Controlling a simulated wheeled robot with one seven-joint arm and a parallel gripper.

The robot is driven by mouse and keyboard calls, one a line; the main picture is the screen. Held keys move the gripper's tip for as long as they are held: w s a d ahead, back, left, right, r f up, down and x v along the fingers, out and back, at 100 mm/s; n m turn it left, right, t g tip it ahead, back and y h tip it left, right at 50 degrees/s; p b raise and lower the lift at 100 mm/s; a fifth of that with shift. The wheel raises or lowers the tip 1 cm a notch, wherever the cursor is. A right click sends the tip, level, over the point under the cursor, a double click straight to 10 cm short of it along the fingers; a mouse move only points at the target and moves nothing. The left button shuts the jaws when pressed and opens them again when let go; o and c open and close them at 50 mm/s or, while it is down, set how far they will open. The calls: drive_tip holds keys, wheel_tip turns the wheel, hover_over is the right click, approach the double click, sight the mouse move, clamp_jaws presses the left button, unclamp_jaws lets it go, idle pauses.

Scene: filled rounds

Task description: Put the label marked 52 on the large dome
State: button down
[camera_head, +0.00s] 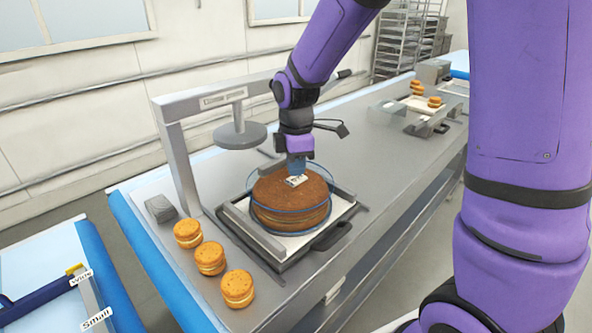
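A large clear dome (258,197) with thin blue rims appears to cover a big brown filled round (290,213) on a light tray. My gripper (297,172) points straight down over the top of the dome, its blue fingertips close together. A small white label (295,181) with dark print lies flat right under the fingertips, at the dome's top. The print is too small to read as 52. I cannot tell whether the fingers still grip the label or only touch it.
A grey press frame (178,150) with a round plate (240,136) stands just left of the dome. Three small filled rounds (210,258) line the front left edge, near a grey block (160,209). The bench (385,160) right of the dome is clear up to another tray (412,108).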

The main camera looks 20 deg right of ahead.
wheel_tip(320, 180, up, 6)
drive_tip(key=shift+r, duration=0.25)
idle(0.7)
idle(0.3)
